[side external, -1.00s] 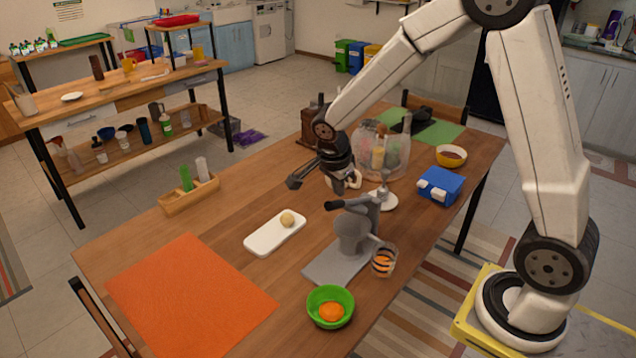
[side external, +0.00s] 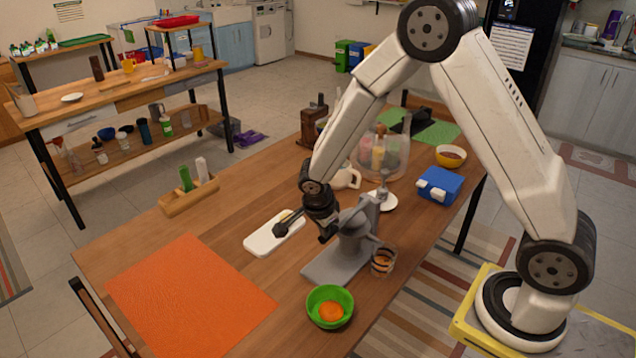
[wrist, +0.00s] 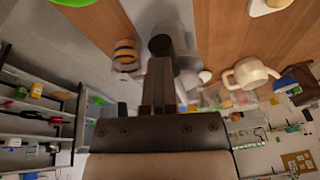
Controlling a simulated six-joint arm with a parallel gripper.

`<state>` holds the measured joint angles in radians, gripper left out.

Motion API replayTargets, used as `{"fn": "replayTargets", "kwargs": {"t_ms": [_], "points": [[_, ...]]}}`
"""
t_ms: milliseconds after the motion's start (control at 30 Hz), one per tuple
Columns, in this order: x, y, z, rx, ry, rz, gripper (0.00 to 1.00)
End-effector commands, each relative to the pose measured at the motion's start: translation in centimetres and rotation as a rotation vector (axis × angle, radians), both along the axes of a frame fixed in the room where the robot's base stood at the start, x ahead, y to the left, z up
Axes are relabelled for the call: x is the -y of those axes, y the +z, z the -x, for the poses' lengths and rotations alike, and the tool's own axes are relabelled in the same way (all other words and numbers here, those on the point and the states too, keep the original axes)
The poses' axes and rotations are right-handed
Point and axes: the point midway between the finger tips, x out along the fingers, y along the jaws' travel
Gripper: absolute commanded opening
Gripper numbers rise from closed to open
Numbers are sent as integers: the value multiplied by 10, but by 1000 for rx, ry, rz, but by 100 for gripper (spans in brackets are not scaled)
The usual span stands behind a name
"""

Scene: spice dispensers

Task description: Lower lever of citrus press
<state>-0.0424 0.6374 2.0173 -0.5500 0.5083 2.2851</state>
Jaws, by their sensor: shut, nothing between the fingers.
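The grey citrus press (side external: 354,246) stands on its flat base on the wooden table. My gripper (side external: 326,236) is beside its left, close to the lever side, and covers the lever's handle end in the side view. In the wrist view my gripper (wrist: 159,62) is shut and empty. The black handle end of the lever (wrist: 160,44) shows just past the fingertips. I cannot tell whether they touch. A striped glass (side external: 383,262) stands at the press's right; it also shows in the wrist view (wrist: 125,54).
A green bowl (side external: 322,296) with an orange piece sits in front of the press. A white board (side external: 262,240) lies left of my gripper. A cream mug (wrist: 250,73), a blue box (side external: 441,184) and a clear jar are farther back. An orange mat (side external: 190,295) lies front left.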

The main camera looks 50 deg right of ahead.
Motion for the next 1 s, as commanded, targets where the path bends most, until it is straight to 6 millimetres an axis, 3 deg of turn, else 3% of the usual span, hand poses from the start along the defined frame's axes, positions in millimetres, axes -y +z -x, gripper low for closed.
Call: {"fn": "replayTargets", "kwargs": {"t_ms": [33, 567, 1000], "points": [[-2, -10, 4, -8, -1, -11, 0], [-2, -5, 6, -9, -2, -11, 0], [-1, 40, 10, 4, -2, -3, 0]]}}
